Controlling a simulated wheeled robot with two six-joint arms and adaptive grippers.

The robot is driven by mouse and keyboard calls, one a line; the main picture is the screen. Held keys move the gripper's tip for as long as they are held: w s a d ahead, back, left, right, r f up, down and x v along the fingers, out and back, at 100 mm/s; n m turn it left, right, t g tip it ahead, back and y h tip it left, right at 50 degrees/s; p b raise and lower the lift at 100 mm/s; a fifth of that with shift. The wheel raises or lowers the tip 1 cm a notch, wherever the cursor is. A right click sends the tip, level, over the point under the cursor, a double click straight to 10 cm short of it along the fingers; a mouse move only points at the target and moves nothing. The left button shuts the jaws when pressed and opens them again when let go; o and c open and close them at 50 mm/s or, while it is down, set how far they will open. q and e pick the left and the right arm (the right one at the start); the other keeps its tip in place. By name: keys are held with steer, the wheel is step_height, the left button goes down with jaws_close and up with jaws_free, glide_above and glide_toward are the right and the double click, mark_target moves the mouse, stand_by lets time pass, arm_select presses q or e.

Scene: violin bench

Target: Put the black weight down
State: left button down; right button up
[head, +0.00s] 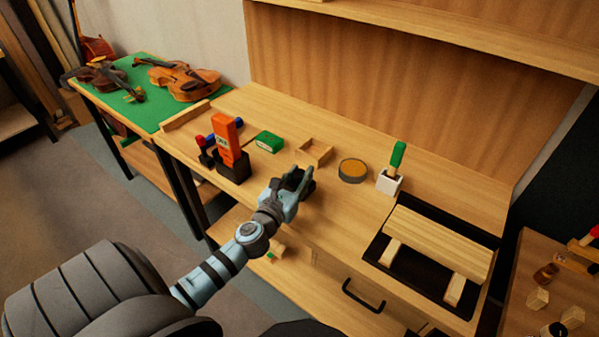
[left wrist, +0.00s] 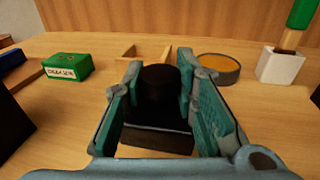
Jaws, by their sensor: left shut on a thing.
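My left gripper (head: 291,187) reaches in over the front part of the wooden bench (head: 345,215). It is shut on the black weight (left wrist: 160,95), which stands between the two fingers in the left wrist view. The weight has a round upper part and a wider, flat-edged lower part. In the head view only a dark bit of the weight (head: 308,186) shows beside the fingers. I cannot tell whether its underside touches the bench top. My right gripper is not in view.
Behind the gripper are a green box (head: 268,141), a small wooden tray (head: 314,151) and a round orange-topped tin (head: 352,170). A white holder (head: 389,182) with a green-handled tool stands right. A black holder (head: 233,166) with an orange box stands left. Bench top around the gripper is clear.

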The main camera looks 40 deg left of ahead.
arm_select(q)
steer(key=shift+f, duration=0.8)
steer(key=shift+r, duration=0.15)
steer(key=shift+w, duration=0.1)
steer(key=c, duration=1.3)
jaws_free()
steer(key=shift+f, duration=0.2)
steer(key=shift+s, duration=0.2)
steer(key=shift+w+r, duration=0.1)
steer(key=shift+r, duration=0.05)
steer(key=b+v, duration=0.1)
steer(key=v, duration=1.1)
